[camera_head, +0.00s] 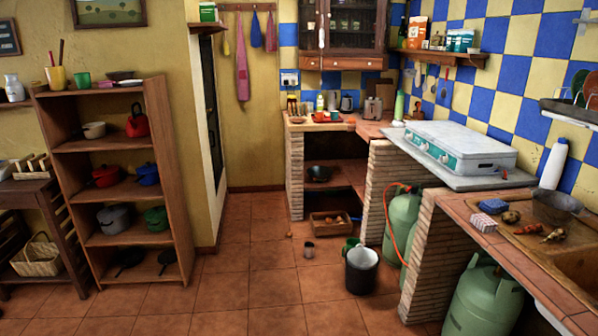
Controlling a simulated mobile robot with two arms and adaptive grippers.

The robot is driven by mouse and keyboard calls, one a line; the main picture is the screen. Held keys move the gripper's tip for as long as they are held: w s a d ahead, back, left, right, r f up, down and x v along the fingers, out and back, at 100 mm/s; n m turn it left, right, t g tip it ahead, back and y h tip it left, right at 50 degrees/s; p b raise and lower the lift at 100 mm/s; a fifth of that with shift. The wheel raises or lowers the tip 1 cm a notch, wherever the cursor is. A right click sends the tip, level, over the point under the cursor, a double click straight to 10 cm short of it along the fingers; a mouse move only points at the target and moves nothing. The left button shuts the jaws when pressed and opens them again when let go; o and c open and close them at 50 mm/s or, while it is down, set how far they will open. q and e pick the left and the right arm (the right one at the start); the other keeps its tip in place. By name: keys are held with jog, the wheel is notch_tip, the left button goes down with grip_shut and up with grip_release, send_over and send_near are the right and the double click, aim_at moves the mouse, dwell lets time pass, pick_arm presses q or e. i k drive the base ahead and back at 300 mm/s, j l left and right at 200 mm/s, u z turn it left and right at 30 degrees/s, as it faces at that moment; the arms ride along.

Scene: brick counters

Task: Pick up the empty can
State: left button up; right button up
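Neither of my grippers shows in the head view.
A wooden crate (330,226) sits on the floor just behind. Green gas bottles (402,222) stand under the right counter, with another (482,300) nearer. A wooden shelf (115,190) with pots stands at left. The floor between is mostly clear.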

aim_at(309, 251)
jog(key=i, duration=2.25)
